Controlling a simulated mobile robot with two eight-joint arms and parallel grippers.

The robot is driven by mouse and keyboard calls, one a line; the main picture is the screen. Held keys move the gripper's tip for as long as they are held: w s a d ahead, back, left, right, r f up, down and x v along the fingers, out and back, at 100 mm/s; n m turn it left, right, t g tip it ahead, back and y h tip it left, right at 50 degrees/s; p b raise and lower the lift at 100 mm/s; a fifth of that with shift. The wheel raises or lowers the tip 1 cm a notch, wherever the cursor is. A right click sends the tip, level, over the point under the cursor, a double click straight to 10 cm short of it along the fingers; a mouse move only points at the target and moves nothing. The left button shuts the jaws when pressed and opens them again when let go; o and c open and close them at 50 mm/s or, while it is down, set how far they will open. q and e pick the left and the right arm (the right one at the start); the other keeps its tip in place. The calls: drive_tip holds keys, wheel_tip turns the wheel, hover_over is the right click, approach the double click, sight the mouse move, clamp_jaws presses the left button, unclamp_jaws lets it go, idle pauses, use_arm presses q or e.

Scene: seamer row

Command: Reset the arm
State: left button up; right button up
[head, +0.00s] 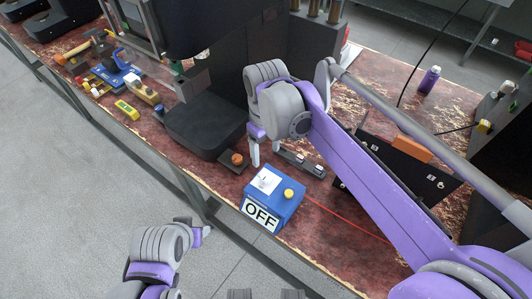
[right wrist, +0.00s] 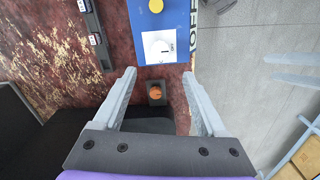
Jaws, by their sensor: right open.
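My right gripper (head: 257,150) hangs over the table beside the black machine base. In the right wrist view its two fingers (right wrist: 159,75) are wide apart with nothing between them. Below them, an orange knob (head: 237,159) sits on a small dark plate; it also shows in the right wrist view (right wrist: 155,93), apart from the fingers. A blue box (head: 272,198) with an "OFF" label and a yellow button (head: 288,194) stands near the table's front edge. My left gripper (head: 201,234) is low, in front of the table; its jaw opening is unclear.
The black machine base (head: 205,125) stands left of my right gripper. A dark strip with switches (head: 301,163) lies behind the blue box. Tools and a yellow meter (head: 127,110) lie at the left; a purple bottle (head: 429,79) stands at the back right. A red cable crosses the table.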

idle(0.4)
drive_tip(key=s+d+f+m+t+p, duration=0.2)
drive_tip(key=s+d+m, duration=0.2)
drive_tip(key=s+d, duration=0.4)
drive_tip(key=s+d+f+m+t+p, duration=0.1)
drive_tip(key=s+d+m+t+p, duration=0.2)
drive_tip(key=s+d, duration=0.5)
drive_tip(key=shift+d+f+m, duration=0.4)
drive_tip(key=shift+d+m, duration=0.5)
